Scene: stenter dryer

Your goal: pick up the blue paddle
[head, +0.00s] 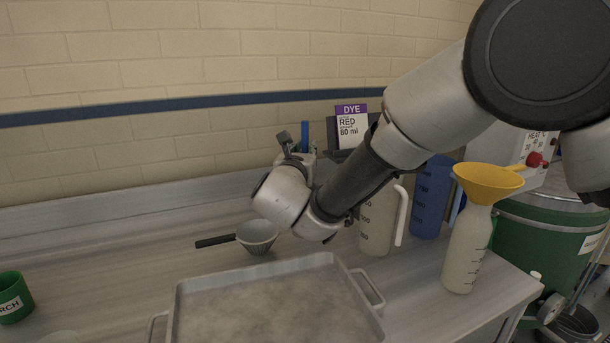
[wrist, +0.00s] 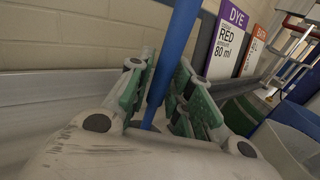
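The blue paddle (wrist: 183,28) shows in the wrist view as a slim blue shaft, leaning a little, and it runs between the green-padded fingers of my gripper (wrist: 164,82). The fingers are drawn in close on both sides of the shaft, and I see almost no gap. In the head view my gripper (head: 296,147) is above the back of the bench, and a short piece of the blue paddle (head: 305,134) shows beside it. The lower end of the paddle is hidden behind my gripper and arm.
A dye card (head: 351,126) stands behind my arm. Right of it are a white jug (head: 376,222), a blue jug (head: 430,200) and a bottle with a yellow funnel (head: 487,182). A black-handled strainer (head: 257,236) and metal tray (head: 275,305) lie in front. A green cup (head: 12,297) stands left.

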